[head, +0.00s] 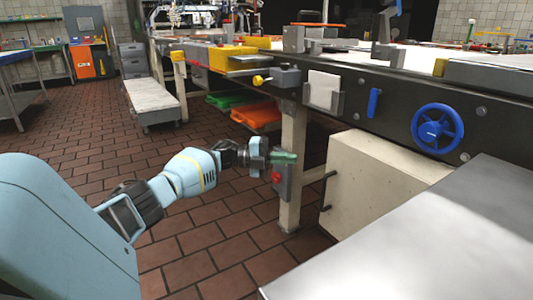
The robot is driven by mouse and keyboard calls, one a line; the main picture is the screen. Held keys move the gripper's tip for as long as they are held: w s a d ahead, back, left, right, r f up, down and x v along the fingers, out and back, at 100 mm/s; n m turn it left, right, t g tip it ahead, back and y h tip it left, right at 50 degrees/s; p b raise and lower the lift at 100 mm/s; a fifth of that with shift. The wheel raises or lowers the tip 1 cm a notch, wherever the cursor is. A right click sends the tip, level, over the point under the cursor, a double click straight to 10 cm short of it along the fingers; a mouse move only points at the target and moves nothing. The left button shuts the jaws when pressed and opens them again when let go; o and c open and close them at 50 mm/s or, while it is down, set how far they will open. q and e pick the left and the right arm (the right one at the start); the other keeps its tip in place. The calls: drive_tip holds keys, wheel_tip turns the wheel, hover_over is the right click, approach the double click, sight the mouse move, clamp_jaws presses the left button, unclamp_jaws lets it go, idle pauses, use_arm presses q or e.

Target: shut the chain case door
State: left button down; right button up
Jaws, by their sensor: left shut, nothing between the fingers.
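A cream box-shaped case (375,190) stands under the machine frame on the right; I take it to be the chain case. A dark bar handle (325,190) sticks out at its left side. I cannot tell how far its door stands open. My left gripper (284,159) is shut and empty, reaching in from the left, in front of the cream machine leg and to the left of the handle, apart from it in the picture. Whether it touches the leg or the small box there is unclear. My right gripper is out of view.
A grey control box with a red button (277,177) is on the cream leg (291,205), close to my gripper. A blue handwheel (437,128) is on the dark machine side. A grey metal surface (430,240) fills the lower right. The brick floor at left is mostly clear.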

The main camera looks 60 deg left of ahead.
use_arm(q)
drive_tip(key=s+a+b, duration=0.2)
drive_tip(key=a, duration=0.4)
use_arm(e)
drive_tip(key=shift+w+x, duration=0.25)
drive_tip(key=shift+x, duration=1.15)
use_arm(q)
drive_tip(key=shift+r, duration=0.1)
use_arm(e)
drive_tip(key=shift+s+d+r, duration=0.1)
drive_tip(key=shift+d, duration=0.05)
